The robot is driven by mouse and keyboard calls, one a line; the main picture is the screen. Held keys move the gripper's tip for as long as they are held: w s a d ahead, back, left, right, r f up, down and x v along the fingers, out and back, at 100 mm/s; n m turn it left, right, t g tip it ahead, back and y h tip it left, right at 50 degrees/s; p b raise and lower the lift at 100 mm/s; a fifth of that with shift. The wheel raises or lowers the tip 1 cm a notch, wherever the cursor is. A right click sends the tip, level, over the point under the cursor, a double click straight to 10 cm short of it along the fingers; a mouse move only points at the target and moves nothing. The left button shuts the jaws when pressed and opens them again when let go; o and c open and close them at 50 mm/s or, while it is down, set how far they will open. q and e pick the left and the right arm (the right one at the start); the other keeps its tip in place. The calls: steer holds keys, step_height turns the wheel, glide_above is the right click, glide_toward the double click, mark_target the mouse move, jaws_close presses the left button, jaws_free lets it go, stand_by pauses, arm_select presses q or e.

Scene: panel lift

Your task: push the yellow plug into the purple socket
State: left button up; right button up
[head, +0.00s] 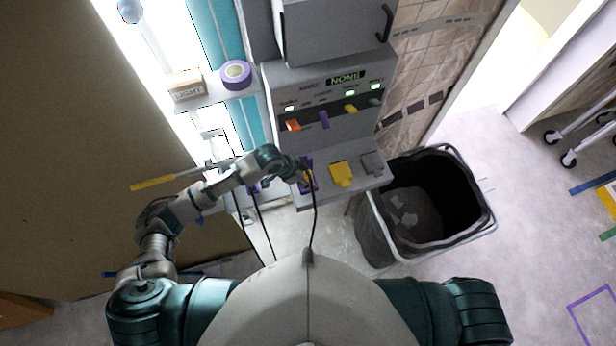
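The purple socket (308,187) is on the grey ledge at the front of the panel, on the left of a row with a yellow block and a grey one. My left gripper (305,174) is right at the purple socket and covers part of it. A small bit of yellow shows at the fingertips, probably the yellow plug (309,178), with a dark cable hanging down from there. It is too small to tell whether the fingers are shut on it or how far it is in the socket. My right gripper is out of view.
The yellow block (341,173) and grey block (372,162) sit to the right on the ledge. The panel (330,105) above has several coloured switches and a "NONE" display. A purple tape roll (236,73) lies on a shelf at left. A black bin (379,237) stands at right.

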arm_select(q)
steer(key=v, duration=1.1)
steer(key=shift+s, duration=0.1)
